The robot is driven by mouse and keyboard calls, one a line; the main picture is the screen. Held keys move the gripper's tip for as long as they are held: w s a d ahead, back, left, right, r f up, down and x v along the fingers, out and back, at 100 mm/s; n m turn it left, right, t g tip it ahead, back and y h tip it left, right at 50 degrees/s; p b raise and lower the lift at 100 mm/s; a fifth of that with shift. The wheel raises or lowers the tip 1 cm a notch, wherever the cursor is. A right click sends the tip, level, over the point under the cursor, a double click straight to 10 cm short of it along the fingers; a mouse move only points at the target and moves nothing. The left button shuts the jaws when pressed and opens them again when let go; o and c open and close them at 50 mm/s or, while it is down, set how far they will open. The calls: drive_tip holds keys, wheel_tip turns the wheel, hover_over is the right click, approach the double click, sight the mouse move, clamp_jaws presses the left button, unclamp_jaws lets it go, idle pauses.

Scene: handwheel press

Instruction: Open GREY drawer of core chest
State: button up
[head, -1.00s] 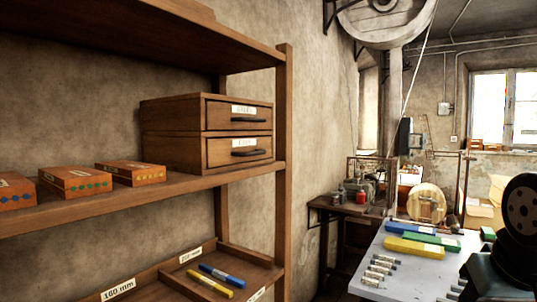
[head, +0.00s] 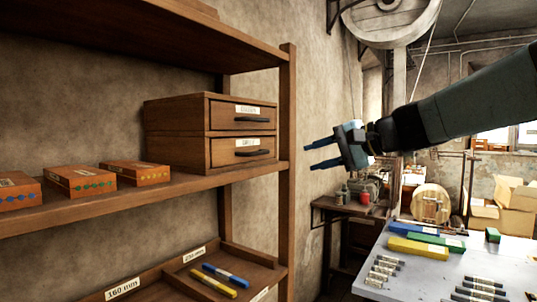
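The core chest (head: 176,128) is a small brown wooden chest with two stacked drawers. It stands at the right end of the upper shelf. The top drawer (head: 228,122) and the bottom drawer (head: 226,161) both look shut. Each has a dark bar handle and a white label; the lettering is too blurred to tell which one is GREY. My gripper (head: 316,154) is to the right of the chest, past the shelf post, with its two blue fingers pointing left. The fingers are apart with nothing between them.
The wooden shelf post (head: 288,190) stands between my gripper and the chest in the picture. Three small boxes (head: 84,180) sit left of the chest. A grey table (head: 425,279) with coloured boxes and small cylinders is at the lower right.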

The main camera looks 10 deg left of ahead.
sight(260, 153)
drive_tip(key=shift+m+y, duration=0.3)
drive_tip(key=shift+y, duration=0.3)
drive_tip(key=r+x, duration=0.1)
drive_tip(key=x, duration=0.4)
drive_tip(key=w+r+x, duration=0.1)
drive_tip(key=x, duration=0.4)
drive_tip(key=r+x, duration=0.1)
drive_tip(key=x, duration=0.4)
drive_tip(key=shift+w+a, duration=0.45)
drive_tip(key=shift+f, duration=0.1)
clamp_jaws()
